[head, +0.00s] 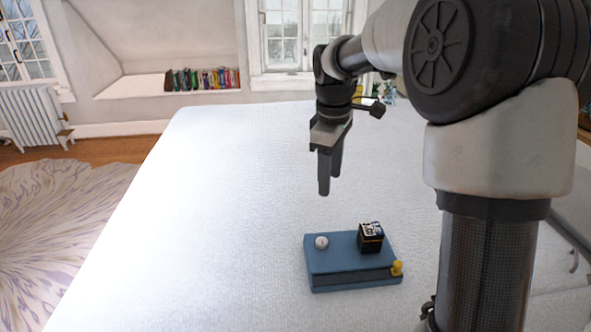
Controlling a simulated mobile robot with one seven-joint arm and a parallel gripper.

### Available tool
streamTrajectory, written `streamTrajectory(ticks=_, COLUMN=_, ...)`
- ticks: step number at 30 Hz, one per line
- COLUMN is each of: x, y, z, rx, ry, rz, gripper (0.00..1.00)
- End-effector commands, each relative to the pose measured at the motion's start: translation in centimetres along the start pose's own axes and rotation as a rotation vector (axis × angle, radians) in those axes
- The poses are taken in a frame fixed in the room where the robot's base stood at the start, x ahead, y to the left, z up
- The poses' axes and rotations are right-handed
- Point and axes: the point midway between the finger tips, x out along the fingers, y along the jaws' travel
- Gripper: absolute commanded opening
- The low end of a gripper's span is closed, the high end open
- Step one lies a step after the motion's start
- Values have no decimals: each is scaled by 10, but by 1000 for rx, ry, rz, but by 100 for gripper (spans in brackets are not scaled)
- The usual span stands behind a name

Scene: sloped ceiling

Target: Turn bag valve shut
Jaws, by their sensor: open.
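A flat blue bag (335,265) with a dark band along its front side lies on the white surface, right of centre in the head view. A small yellow piece (397,268) sticks out at its front right corner. A small whitish round piece (321,242) sits on its top at the left. I cannot tell for sure which of the two is the valve. My gripper (330,182) points down above and behind the bag, apart from it. Its fingers are open, seen nearly side-on, with nothing visible between them.
A dark box (371,238) with a patterned top stands on the right part of the bag. The wide white bed-like surface (210,220) is clear to the left and behind. Small yellow and green items (375,91) are partly hidden behind my wrist.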

Motion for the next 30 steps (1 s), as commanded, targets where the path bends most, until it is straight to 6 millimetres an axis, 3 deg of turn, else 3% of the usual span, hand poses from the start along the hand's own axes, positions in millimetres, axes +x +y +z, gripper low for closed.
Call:
streamTrajectory(ticks=1, x=34, y=9, z=-6, rx=-43, ry=-2, rz=-27, gripper=48)
streamTrajectory(ticks=4, x=62, y=21, z=-14, rx=-117, ry=-3, rz=-60, gripper=48)
streamTrajectory(ticks=14, x=99, y=27, z=-18, rx=-169, ry=-1, rz=-82, gripper=48)
streamTrajectory(ticks=30, x=214, y=18, z=-17, rx=-168, ry=-2, rz=-82, gripper=48)
